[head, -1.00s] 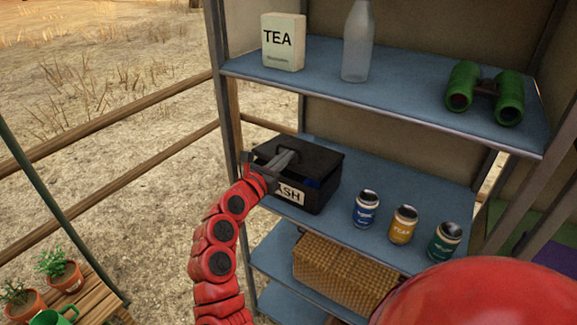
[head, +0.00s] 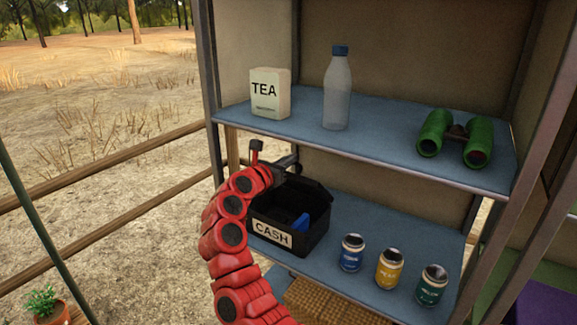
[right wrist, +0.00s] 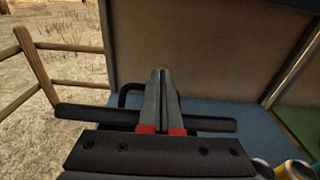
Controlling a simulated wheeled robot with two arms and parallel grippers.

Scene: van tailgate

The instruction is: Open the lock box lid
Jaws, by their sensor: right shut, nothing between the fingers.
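The black lock box (head: 290,240), with a white CASH label on its front, stands on the middle shelf in the head view. Its top is open, and a blue item (head: 301,223) shows inside. The lid is swung up at the back, largely hidden behind my right gripper. My right gripper (head: 291,162) is above the box's back left part, shut with nothing held. In the right wrist view its fingers (right wrist: 160,75) are pressed together, and a dark loop (right wrist: 127,92), perhaps the lid's handle, shows just left of them. My left gripper is not in view.
Three cans, blue (head: 351,253), yellow (head: 389,268) and green (head: 431,285), stand right of the box. The upper shelf (head: 390,150) above holds a tea pack (head: 270,93), a bottle (head: 338,90) and green binoculars (head: 455,138). A wicker basket (head: 325,303) is below.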

